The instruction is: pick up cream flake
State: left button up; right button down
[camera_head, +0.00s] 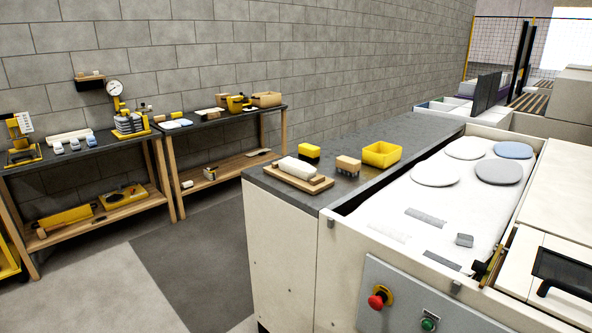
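No object is clearly a cream flake. A pale, flat off-white patch (387,232) lies on the white bed of the long machine at right and is hard to make out against it. Near it on the bed lie a grey flat strip (426,217), a darker grey strip (442,260) and a small grey block (464,240). Farther back lie two off-white round discs (435,171) (465,148), a grey disc (498,172) and a blue-grey disc (513,150). Neither of my grippers shows in the head view.
The machine's dark ledge holds a white roll on a wooden tray (317,182), a yellow block (309,152), a brush (348,165) and a yellow bin (381,154). A red button (377,300) is on its front. Two cluttered workbenches line the wall; floor between is clear.

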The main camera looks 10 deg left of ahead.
aim_at(302, 170)
jog(key=z, duration=0.4)
jog(key=i+j+z, duration=0.1)
jog(key=j+z, duration=0.2)
jog(key=i+j+z, duration=0.1)
jog(key=j+z, duration=0.2)
jog(key=i+j+z, duration=0.1)
jog(key=j+z, duration=0.45)
jog(key=j, duration=0.8)
